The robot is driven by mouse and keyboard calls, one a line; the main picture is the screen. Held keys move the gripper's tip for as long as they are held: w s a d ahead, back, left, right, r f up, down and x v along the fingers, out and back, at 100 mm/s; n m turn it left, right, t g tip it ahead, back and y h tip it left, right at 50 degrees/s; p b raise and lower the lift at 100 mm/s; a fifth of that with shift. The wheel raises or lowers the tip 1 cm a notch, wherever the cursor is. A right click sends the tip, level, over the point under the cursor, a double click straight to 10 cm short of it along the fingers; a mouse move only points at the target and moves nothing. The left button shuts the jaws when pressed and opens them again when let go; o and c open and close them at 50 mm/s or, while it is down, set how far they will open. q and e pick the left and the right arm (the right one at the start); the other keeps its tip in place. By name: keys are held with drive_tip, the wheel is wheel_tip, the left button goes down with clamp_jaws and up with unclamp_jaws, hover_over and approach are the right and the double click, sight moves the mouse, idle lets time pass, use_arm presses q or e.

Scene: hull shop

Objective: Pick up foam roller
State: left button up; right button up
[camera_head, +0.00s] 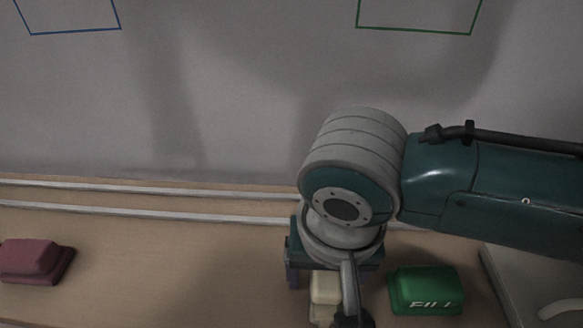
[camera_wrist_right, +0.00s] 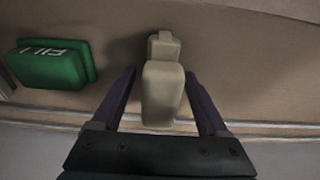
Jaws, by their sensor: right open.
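A cream object (camera_wrist_right: 162,92) with a rounded long body and a narrower end lies on the tan surface; it looks like the foam roller, though I cannot be sure. My right gripper (camera_wrist_right: 160,76) is open, with one dark purple finger on each side of the object, and gaps show between the fingers and it. In the head view the cream object (camera_head: 324,288) is partly hidden under my right wrist and hand. My right gripper (camera_head: 322,280) points down there, mostly covered by my own arm. My left gripper is not in view.
A green block (camera_head: 427,289) lettered "FILL" lies close to the right; the wrist view shows it too (camera_wrist_right: 50,64). A maroon block (camera_head: 35,261) lies at the far left. Pale rails (camera_head: 150,211) run along the back before a grey wall. The surface between maroon block and gripper is clear.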

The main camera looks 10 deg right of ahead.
drive_tip(key=shift+c, duration=0.2)
clamp_jaws()
idle(0.3)
